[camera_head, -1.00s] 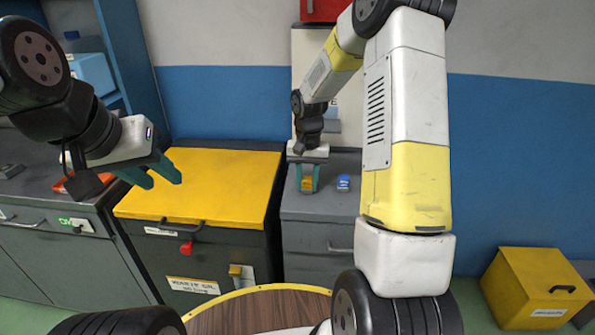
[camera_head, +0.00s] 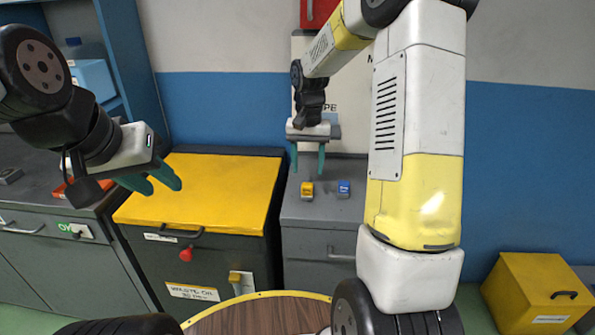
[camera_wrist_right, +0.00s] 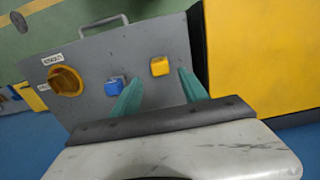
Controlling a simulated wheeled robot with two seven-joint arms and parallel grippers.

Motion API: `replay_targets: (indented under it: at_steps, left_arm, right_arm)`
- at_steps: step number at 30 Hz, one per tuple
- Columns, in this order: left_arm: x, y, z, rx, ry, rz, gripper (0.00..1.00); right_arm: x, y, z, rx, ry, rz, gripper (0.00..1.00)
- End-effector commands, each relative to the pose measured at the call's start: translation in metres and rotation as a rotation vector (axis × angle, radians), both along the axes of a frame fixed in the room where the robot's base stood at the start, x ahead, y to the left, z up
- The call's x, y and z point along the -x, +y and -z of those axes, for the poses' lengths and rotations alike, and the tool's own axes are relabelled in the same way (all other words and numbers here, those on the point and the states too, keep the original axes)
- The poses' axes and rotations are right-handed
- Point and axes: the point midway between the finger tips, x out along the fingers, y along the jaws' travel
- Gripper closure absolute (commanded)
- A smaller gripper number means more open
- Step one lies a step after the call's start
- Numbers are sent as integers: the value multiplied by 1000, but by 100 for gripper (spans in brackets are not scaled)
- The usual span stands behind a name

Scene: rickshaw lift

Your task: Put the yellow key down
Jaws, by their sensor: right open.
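The yellow key (camera_head: 307,189) rests on the grey cabinet top (camera_head: 322,216), just left of a blue key (camera_head: 343,188). In the right wrist view the yellow key (camera_wrist_right: 160,67) lies beyond and between the teal fingertips, apart from them. My right gripper (camera_head: 307,166) is open and empty above the cabinet top, a little above the yellow key. My left gripper (camera_head: 160,182) is at the left, away from both keys, with its teal fingers apart and nothing between them.
A yellow-lidded chest (camera_head: 205,190) with a red lock stands left of the grey cabinet. In the right wrist view an orange knob (camera_wrist_right: 65,81) sits beside the blue key (camera_wrist_right: 114,86). A yellow box (camera_head: 536,293) is on the floor at the right.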

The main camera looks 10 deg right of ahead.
Motion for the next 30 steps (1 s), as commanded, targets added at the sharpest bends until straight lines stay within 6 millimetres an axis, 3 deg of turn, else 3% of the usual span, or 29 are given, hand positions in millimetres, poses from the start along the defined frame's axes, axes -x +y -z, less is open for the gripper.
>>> replay_targets:
  at_steps: [3, 9, 14, 21, 25, 30]
  left_arm:
    - [0, 0, 0, 0, 0, 0, 64]
    - [0, 0, 0, 0, 0, 0, 64]
    - [0, 0, 0, 0, 0, 0, 64]
    - [0, 0, 0, 0, 0, 0, 64]
    - [0, 0, 0, 0, 0, 0, 64]
    - [0, 0, 0, 0, 0, 0, 64]
  right_arm:
    - [-1, 0, -21, 0, -3, 0, 48]
    - [2, 0, -40, -1, -7, -3, 48]
    - [25, 2, -72, -11, -67, -38, 48]
    - [109, 8, -133, -47, -251, -151, 48]
    - [157, 12, -150, -67, -358, -212, 48]
    - [209, 17, -155, -89, -482, -279, 48]
